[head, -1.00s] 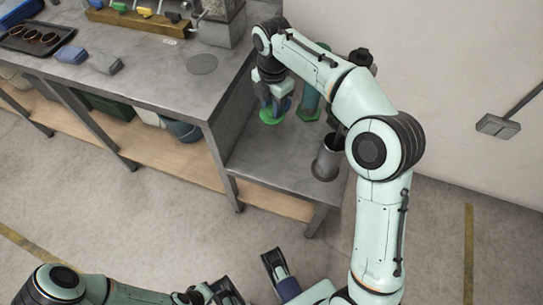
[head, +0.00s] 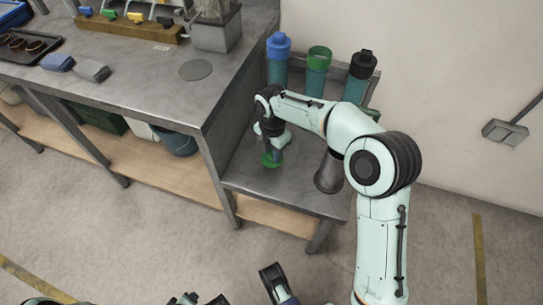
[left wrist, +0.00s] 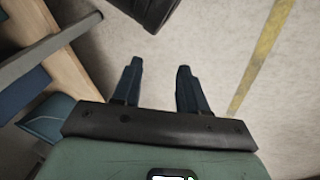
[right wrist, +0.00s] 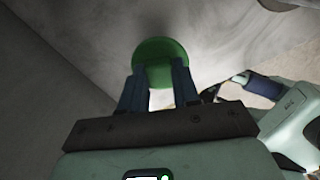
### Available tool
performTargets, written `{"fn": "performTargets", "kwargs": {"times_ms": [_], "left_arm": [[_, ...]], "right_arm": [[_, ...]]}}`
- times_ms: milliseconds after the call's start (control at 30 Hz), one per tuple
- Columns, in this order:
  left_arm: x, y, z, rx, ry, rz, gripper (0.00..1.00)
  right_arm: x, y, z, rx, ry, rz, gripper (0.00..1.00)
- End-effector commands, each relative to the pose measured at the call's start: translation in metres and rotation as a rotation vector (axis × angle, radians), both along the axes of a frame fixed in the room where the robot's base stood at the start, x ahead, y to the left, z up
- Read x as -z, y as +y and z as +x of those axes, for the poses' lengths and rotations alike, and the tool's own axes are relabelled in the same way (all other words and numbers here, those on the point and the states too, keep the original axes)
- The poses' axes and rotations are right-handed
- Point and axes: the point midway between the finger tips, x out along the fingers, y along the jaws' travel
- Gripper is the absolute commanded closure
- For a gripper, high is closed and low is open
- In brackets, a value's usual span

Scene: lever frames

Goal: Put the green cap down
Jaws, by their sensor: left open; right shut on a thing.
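The green cap (head: 270,160) is a round disc held at the tips of my right gripper (head: 272,150). It hangs over the lower grey side table; I cannot tell whether it touches the top. In the right wrist view the green cap (right wrist: 162,55) shows between the two fingers of the right gripper (right wrist: 160,75), which are shut on it. In the left wrist view my left gripper (left wrist: 157,78) is open and empty above the floor. A teal canister with a green rim (head: 318,68) and no visible cap stands at the back of the side table.
A blue-capped canister (head: 278,58) and a black-capped canister (head: 361,76) flank the green-rimmed one. A grey metal cup (head: 328,178) stands at the right of the side table (head: 265,195). The higher bench (head: 150,85) rises at left.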

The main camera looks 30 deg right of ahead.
Motion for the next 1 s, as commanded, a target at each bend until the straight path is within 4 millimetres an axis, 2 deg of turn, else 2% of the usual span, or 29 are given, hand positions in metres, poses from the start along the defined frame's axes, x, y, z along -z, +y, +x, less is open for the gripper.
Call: {"fn": "performTargets", "kwargs": {"times_ms": [33,133,600,633,700,1000], "left_arm": [[0.008,0.001,-0.004,-0.001,0.016,0.0,0.57],[0.015,0.001,-0.015,-0.001,0.05,-0.003,0.57],[0.017,0.002,-0.019,-0.001,0.063,-0.004,0.57],[0.017,0.002,-0.019,-0.002,0.063,-0.004,0.57],[0.017,0.002,-0.019,-0.001,0.063,-0.004,0.57],[0.017,0.002,-0.018,-0.001,0.062,-0.005,0.57]], "right_arm": [[0.013,0.0,0.0,0.0,0.004,0.0,0.99],[0.024,0.0,0.0,0.0,0.002,0.0,0.99],[0.03,0.0,0.0,0.0,-0.001,0.0,0.99],[0.03,0.0,0.0,0.0,-0.001,0.0,0.63],[0.03,0.0,0.0,0.0,-0.001,0.0,0.44],[0.028,0.0,0.0,0.0,-0.001,0.0,0.44]]}}
